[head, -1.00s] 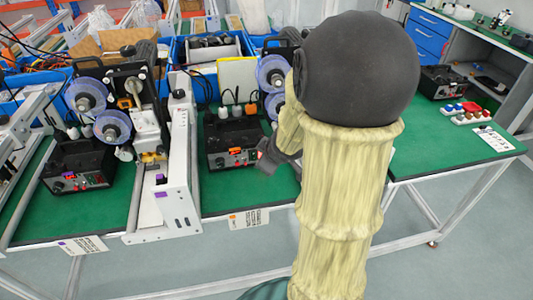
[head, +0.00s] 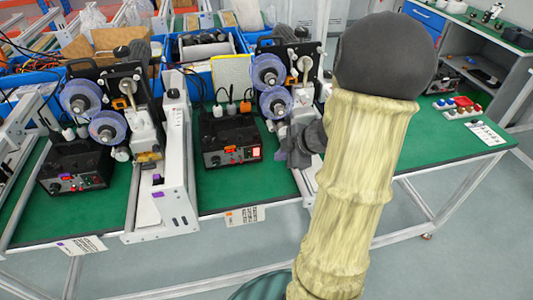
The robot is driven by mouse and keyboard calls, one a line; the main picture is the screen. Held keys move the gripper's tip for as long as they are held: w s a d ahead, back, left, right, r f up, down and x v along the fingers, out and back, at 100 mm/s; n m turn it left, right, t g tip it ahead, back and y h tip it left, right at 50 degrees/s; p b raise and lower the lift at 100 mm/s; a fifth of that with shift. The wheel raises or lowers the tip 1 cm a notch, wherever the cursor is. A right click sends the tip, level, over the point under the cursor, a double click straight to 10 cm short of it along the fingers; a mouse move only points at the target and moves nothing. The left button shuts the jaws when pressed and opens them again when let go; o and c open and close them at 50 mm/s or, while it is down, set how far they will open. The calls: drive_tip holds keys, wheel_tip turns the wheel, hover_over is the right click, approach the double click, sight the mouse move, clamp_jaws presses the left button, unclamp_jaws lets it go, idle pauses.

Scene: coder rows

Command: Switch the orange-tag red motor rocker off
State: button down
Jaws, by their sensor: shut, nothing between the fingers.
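The orange tag (head: 229,216) is on the front edge of the middle station. Above it sits a black control box (head: 220,135) with an orange label (head: 231,149) on its face. A pale red rocker (head: 256,153) shows at the right end of that face; its position is too small to tell. My gripper (head: 285,154), dark grey, is shut and empty just right of the box, apart from the rocker. My arm hides the area right of it.
A similar black box (head: 75,170) stands at the left station, with a purple tag (head: 62,247) below. A white rail housing (head: 178,160) separates the stations. Blue reels (head: 268,70) stand behind my gripper. Green bench is clear in front of the middle box.

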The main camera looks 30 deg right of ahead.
sight(254, 155)
drive_tip(key=b+x, duration=0.4)
drive_tip(key=x, duration=0.6)
drive_tip(key=shift+w+f, duration=0.1)
drive_tip(key=shift+f, duration=0.1)
drive_tip(key=w, duration=0.1)
drive_tip(key=w+r+p, duration=0.1)
drive_tip(key=shift+w+d+r, duration=0.1)
drive_tip(key=shift+w+d, duration=0.2)
drive_tip(key=shift+d, duration=0.1)
drive_tip(key=shift+w+d+p, duration=0.15)
drive_tip(key=shift+w+p, duration=0.2)
drive_tip(key=shift+w, duration=0.15)
drive_tip(key=shift+r, duration=0.1)
drive_tip(key=p, duration=0.4)
drive_tip(key=shift+w+d+r, duration=0.1)
drive_tip(key=shift+w+r, duration=0.15)
drive_tip(key=shift+r, duration=0.1)
drive_tip(key=shift+f+b, duration=0.3)
drive_tip(key=shift+r, duration=0.15)
